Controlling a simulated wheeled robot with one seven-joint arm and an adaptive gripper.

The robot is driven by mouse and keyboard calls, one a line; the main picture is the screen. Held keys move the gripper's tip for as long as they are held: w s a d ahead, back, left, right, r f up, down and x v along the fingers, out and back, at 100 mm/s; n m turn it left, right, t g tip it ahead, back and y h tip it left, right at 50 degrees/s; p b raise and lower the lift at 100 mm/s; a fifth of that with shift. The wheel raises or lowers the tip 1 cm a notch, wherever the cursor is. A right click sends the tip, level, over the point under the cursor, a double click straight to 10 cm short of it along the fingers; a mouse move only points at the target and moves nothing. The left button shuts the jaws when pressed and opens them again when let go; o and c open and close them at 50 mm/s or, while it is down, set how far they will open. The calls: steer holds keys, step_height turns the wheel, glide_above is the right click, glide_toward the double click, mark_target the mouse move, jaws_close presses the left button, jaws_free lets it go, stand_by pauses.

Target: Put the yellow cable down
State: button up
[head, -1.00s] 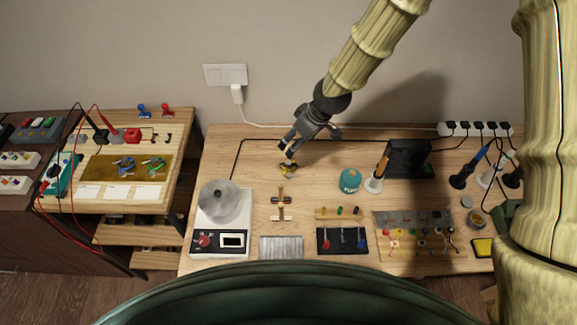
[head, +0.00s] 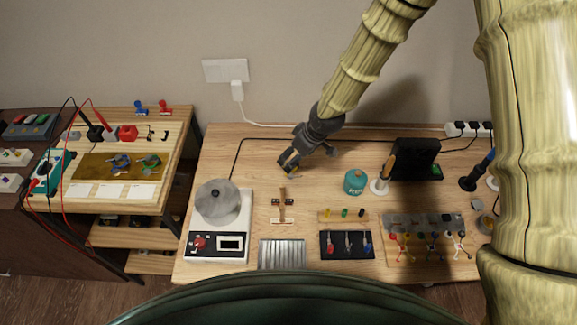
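My gripper (head: 290,167) is in the head view, low over the back middle of the wooden workbench (head: 235,170). Its fingers point down and to the left. A small yellow patch, likely the yellow cable (head: 293,171), shows at the fingertips; most of it is hidden by the gripper. I cannot tell whether the fingers are closed on it, or whether it touches the bench.
A wooden stand (head: 282,206) is in front of the gripper. A scale with a round metal pan (head: 217,203) stands at left. A teal canister (head: 355,182) and a black box (head: 414,158) stand at right. Bare bench lies left of the gripper.

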steer(key=shift+w+a+f, duration=0.15)
steer(key=shift+a+f, duration=0.1)
steer(key=shift+f, duration=0.3)
steer(key=shift+w+a+f+p, duration=0.1)
steer(key=shift+w+f+p, duration=0.25)
steer(key=shift+f+p, duration=0.3)
steer(key=shift+w+a+f+p, duration=0.1)
steer(key=shift+w+f+p, duration=0.25)
steer(key=shift+f, duration=0.4)
steer(key=shift+x, duration=1.1)
steer(key=shift+c, duration=0.4)
steer(key=c, duration=1.1)
steer(key=shift+o, duration=0.2)
